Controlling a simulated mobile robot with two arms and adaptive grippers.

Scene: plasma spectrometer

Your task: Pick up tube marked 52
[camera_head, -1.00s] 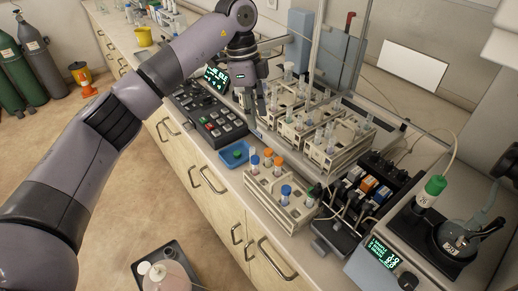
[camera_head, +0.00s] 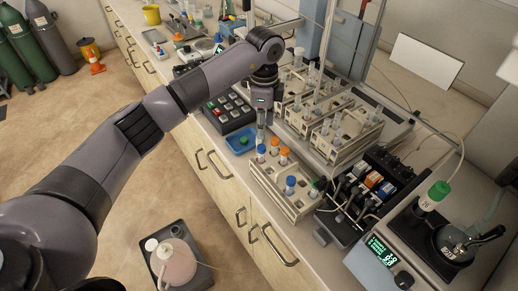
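A front rack (camera_head: 296,207) on the bench holds several capped tubes. Their caps are blue (camera_head: 261,149), orange (camera_head: 284,152) and dark green. The numbers on these tubes are too small to read, so I cannot tell which one is marked 52. My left gripper (camera_head: 262,122) points down just above the far left end of this rack, close over the blue and orange caps there. Its fingers are small and partly hidden, and I cannot tell whether they are open or shut or hold a tube. My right gripper is not in view.
Large racks (camera_head: 340,152) of mostly uncapped tubes stand behind. A blue tray (camera_head: 240,145) and a keypad (camera_head: 232,112) lie left of the gripper. A black device (camera_head: 374,192) and an instrument with a green-capped tube (camera_head: 434,195) stand to the right.

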